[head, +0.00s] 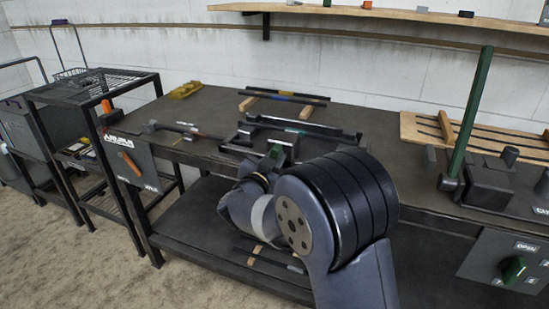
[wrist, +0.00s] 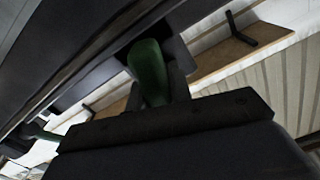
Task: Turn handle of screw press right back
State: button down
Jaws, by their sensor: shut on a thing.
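The screw press, as far as I can tell, is the black frame (head: 300,127) at the front middle of the bench, behind my arm. Its handle looks like the short green grip (wrist: 148,68), seen large in the wrist view. My gripper (wrist: 157,88) is shut on this green handle, with dark fingers on either side of it. In the head view my gripper (head: 272,162) is at the bench's front edge, and a bit of green shows at it. My arm hides the rest of the handle and the lower press.
On the dark bench (head: 215,115), a tall green lever (head: 470,115) stands at right beside a wooden rack (head: 415,128). A panel with a green knob (head: 512,270) hangs below it. A panel with an orange handle (head: 130,163) is at left. A lower shelf (head: 200,230) runs underneath.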

jog(key=shift+r+n+p, duration=0.25)
jog(key=shift+n+p, duration=0.45)
jog(key=shift+p, duration=0.3)
jog(key=shift+n+p, duration=0.5)
jog(key=shift+p, duration=0.2)
jog(key=shift+f+n, duration=0.2)
jog(key=shift+n, duration=0.1)
jog(key=c, duration=1.3)
grip_release()
